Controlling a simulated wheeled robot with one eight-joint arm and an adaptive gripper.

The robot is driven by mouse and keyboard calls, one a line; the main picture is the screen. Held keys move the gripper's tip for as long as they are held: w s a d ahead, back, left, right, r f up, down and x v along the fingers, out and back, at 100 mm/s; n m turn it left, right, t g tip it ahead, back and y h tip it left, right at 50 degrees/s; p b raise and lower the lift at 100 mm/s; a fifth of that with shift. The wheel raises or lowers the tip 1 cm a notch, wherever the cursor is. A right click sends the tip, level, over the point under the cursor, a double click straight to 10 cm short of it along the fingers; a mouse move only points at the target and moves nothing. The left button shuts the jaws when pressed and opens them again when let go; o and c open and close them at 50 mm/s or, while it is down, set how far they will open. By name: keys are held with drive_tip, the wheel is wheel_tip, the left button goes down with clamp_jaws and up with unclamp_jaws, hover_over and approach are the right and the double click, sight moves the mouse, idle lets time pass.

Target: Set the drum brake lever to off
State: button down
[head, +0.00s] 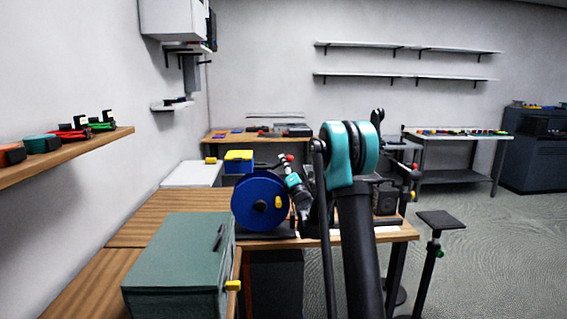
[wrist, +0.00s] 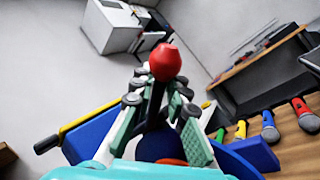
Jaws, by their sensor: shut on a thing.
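The blue cable drum (head: 255,205) stands on the wooden bench, with a yellow handle on its face. A lever with a red knob (wrist: 165,62) on a dark stem rises between my fingers in the wrist view. The red knob also shows in the head view (head: 290,157), just above my gripper. My gripper (wrist: 157,92) is shut on the lever's stem, with its green pads on either side and the knob standing out beyond the fingertips. The stem's base is hidden by my gripper, and no off marking can be read.
A yellow and blue box (head: 239,162) stands behind the drum. A green cabinet (head: 180,255) is at the front left. A stool (head: 435,220) stands on the floor right of the bench.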

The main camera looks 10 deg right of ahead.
drive_tip(key=shift+d, duration=0.1)
drive_tip(key=c, duration=1.5)
unclamp_jaws()
drive_tip(key=shift+o, duration=0.2)
drive_tip(key=v, duration=1.2)
